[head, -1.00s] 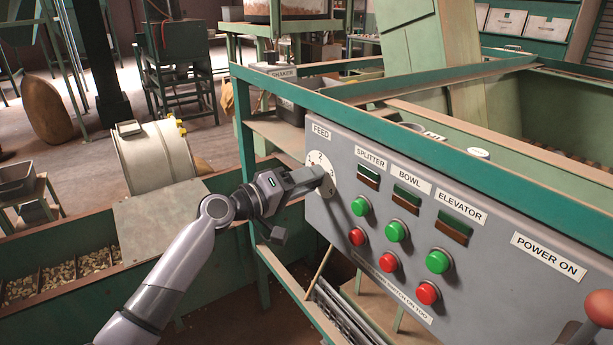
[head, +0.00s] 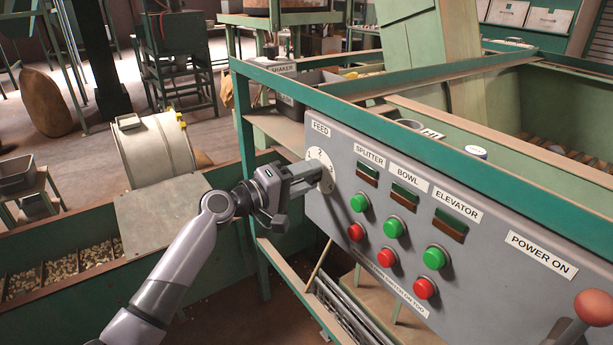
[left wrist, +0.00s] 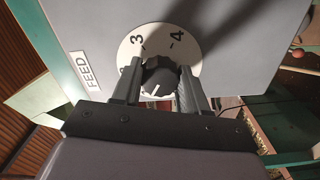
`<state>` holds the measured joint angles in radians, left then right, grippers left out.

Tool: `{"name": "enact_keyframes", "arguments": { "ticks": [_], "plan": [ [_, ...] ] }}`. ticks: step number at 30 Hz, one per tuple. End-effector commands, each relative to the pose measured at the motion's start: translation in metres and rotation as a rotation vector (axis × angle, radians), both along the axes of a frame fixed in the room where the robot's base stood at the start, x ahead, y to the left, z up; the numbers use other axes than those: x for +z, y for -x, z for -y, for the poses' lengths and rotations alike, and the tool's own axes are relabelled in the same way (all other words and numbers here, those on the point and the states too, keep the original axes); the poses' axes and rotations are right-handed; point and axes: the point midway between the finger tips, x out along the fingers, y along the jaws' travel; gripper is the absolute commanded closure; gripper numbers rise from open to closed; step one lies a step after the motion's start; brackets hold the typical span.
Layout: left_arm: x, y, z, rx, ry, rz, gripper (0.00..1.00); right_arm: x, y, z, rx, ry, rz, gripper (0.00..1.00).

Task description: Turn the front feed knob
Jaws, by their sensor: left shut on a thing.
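The feed knob (left wrist: 161,76) is dark and ribbed with a white pointer line, on a pale round dial (left wrist: 131,47) with numbers; 3 and 4 read clearly in the left wrist view. The dial (head: 321,158) also shows in the head view, below the FEED label (head: 321,128) at the panel's left end. My left gripper (head: 318,177) reaches the dial from the left. In the left wrist view its fingers (left wrist: 160,88) stand on both sides of the knob, shut on it. The head view hides the knob behind the gripper. My right gripper is not in view.
The grey panel (head: 480,285) carries green and red buttons right of the dial. A red ball-ended lever (head: 594,307) stands at the lower right. A green rail (head: 420,135) runs above the panel. A nut trough (head: 80,265) lies at the left.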

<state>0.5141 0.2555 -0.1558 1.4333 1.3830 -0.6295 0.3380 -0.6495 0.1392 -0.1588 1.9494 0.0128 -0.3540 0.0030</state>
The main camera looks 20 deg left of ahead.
Motion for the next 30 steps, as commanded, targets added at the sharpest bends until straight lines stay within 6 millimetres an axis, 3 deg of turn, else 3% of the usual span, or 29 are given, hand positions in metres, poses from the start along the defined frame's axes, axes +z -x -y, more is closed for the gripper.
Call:
{"name": "enact_keyframes", "arguments": {
  "ticks": [1, 3, 14, 30],
  "plan": [
    [0.0, 0.0, -0.001, 0.001, -0.001, 0.0, 0.54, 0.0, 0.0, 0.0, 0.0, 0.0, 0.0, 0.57],
    [0.0, 0.0, -0.001, 0.001, -0.001, 0.0, 0.31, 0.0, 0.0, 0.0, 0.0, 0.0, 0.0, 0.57],
    [-0.001, 0.002, -0.002, 0.001, -0.001, 0.0, 0.31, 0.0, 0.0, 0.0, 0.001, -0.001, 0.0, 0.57],
    [-0.001, 0.052, -0.041, 0.001, -0.002, 0.001, 0.31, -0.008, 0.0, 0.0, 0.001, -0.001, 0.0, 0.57]
  ]
}}
